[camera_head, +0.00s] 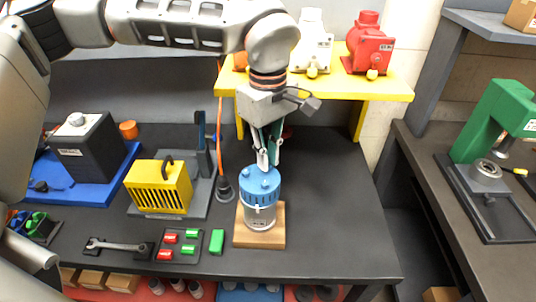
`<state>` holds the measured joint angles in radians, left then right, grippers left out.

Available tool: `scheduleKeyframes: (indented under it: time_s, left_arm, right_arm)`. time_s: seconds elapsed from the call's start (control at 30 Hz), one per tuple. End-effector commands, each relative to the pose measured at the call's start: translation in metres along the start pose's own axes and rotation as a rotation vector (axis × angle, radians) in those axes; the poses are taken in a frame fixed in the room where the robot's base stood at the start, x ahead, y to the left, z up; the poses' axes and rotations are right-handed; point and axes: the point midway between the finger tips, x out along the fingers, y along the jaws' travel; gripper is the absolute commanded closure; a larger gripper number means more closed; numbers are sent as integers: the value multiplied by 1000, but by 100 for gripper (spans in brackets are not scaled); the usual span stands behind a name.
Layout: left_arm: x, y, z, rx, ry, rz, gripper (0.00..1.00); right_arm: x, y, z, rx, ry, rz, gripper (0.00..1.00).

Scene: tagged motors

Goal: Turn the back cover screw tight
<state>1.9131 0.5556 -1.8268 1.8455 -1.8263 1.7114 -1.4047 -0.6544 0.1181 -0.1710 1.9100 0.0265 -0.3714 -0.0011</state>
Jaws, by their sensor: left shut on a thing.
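A motor (261,210) stands upright on a wooden block on the dark bench, with a silver body and a blue back cover (259,190) on top. Small blue screw heads (266,170) show on the cover. My left gripper (267,160) points straight down at the top of the cover, its fingers closed together on a screw there. The fingers partly hide the screw, so how deep it sits cannot be told. My right gripper is not in view.
Red and green blocks (178,244) and a wrench (118,246) lie at the front. A yellow shelf (391,89) holds white and red motors behind.

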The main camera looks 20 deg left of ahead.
Motion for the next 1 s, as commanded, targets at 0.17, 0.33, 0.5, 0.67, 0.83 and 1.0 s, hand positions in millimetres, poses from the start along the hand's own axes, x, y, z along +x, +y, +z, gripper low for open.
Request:
scheduleKeyframes:
  time_s: [0.17, 0.33, 0.5, 0.67, 0.83, 1.0]
  left_arm:
    - [-5, 4, -1, 3, 2, 13, 100]
    - [-5, 4, -1, 4, 2, 14, 100]
    - [-5, 4, -1, 3, 2, 14, 100]
    - [-5, 4, -1, 3, 2, 13, 79]
    - [-3, 2, -1, 3, 1, 8, 72]
    - [-2, 1, 0, 4, 1, 4, 72]
  right_arm:
    - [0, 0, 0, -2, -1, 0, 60]
    - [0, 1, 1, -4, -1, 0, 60]
    - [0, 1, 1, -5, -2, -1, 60]
    - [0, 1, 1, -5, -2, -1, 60]
    - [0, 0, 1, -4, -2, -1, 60]
    - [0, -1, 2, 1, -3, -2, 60]
